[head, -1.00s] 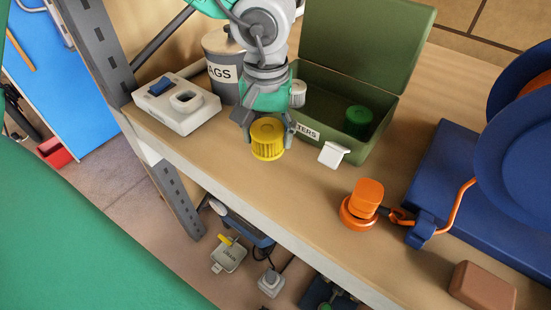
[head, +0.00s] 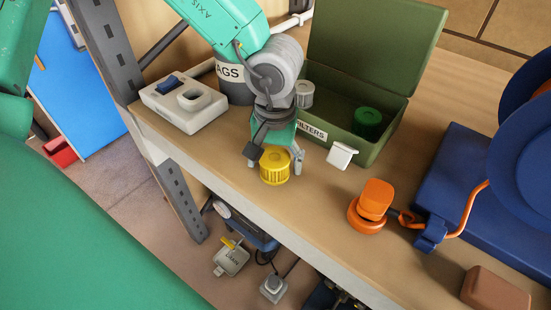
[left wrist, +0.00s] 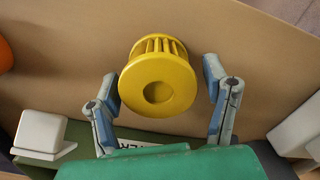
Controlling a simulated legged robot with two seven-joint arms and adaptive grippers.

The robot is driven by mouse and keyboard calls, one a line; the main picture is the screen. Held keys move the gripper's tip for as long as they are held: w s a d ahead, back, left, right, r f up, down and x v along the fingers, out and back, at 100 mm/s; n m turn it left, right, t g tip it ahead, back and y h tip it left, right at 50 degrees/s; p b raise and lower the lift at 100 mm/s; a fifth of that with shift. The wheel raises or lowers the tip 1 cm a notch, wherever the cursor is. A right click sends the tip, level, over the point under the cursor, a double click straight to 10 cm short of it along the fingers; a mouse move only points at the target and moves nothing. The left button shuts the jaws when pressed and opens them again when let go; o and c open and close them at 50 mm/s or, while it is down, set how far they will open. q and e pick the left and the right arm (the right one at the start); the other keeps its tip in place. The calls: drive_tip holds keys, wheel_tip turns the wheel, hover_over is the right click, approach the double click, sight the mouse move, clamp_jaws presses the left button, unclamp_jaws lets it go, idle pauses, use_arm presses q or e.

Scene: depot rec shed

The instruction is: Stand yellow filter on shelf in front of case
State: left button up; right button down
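The yellow filter (head: 275,167) is a ribbed cylinder standing upright on the shelf (head: 222,150), in front of the green case (head: 375,152) and near the shelf's front edge. My left gripper (head: 276,163) is over it with one finger on each side. In the left wrist view the filter's recessed round top (left wrist: 157,88) sits between the fingers of my left gripper (left wrist: 160,75), with a visible gap on both sides, so the gripper is open. The case's lid is up; inside are a green filter (head: 368,122) and a grey-white one (head: 304,94). My right gripper is not in view.
An orange knob-like object (head: 370,205) and a blue case (head: 460,190) lie to the right, a brown block (head: 495,288) at lower right. A white device (head: 185,105) and the rags can (head: 232,85) are left.

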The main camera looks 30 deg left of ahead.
sight(275, 156)
use_arm(q)
drive_tip(key=shift+r, duration=0.1)
wheel_tip(275, 156, up, 12)
drive_tip(key=p, duration=0.2)
idle(0.4)
idle(0.5)
